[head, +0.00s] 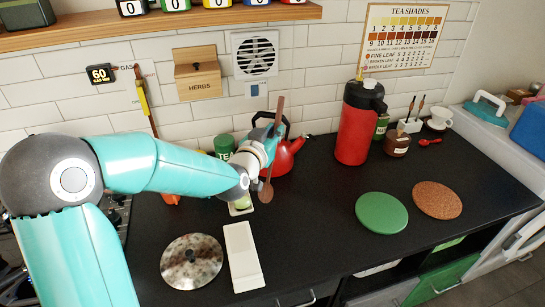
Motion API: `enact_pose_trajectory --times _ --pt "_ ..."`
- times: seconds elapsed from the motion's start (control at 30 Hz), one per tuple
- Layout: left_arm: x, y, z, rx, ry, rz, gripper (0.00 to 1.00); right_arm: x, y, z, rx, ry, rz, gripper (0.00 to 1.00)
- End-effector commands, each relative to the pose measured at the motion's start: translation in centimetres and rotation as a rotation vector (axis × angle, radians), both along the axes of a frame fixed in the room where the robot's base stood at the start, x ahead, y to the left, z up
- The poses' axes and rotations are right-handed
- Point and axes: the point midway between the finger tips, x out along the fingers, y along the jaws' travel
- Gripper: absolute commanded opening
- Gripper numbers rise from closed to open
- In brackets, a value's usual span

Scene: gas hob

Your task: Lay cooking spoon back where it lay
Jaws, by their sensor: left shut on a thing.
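The brown cooking spoon (266,193) is held roughly upright in my left gripper (271,141), with its handle end up and its bowl end down. My left gripper is shut on the handle, above the counter in front of the red kettle. A white oblong rest (243,263) lies bare on the black counter, nearer to me than the spoon. The gripper hides part of the handle. My right gripper is out of view.
A speckled round lid (191,272) lies left of the white rest. The red kettle (284,161) and a green tin (223,143) stand behind the spoon. A red flask (354,130), a green mat (381,213) and a cork mat (437,199) are further right.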

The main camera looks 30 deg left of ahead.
Motion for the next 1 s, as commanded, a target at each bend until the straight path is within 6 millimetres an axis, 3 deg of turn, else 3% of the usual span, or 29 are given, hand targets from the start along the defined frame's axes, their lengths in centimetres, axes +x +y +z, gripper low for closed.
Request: enact_pose_trajectory --times 0.1,0.27,0.53,0.97,1.0 --pt "0.0 0.0 -2.1 -0.002 0.003 0.0 0.0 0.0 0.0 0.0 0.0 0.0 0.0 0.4" --pt "0.0 0.1 -3.0 0.0 -0.001 0.001 0.0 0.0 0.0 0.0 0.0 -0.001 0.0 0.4" --pt "-0.1 0.1 -6.5 -0.001 0.003 0.001 0.0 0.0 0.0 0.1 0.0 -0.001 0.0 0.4" --pt "-0.1 0.1 -7.4 0.0 -0.002 0.002 0.0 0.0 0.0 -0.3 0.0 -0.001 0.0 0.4" --pt "-0.1 0.1 -7.2 0.0 -0.002 0.002 0.19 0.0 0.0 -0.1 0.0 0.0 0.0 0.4"
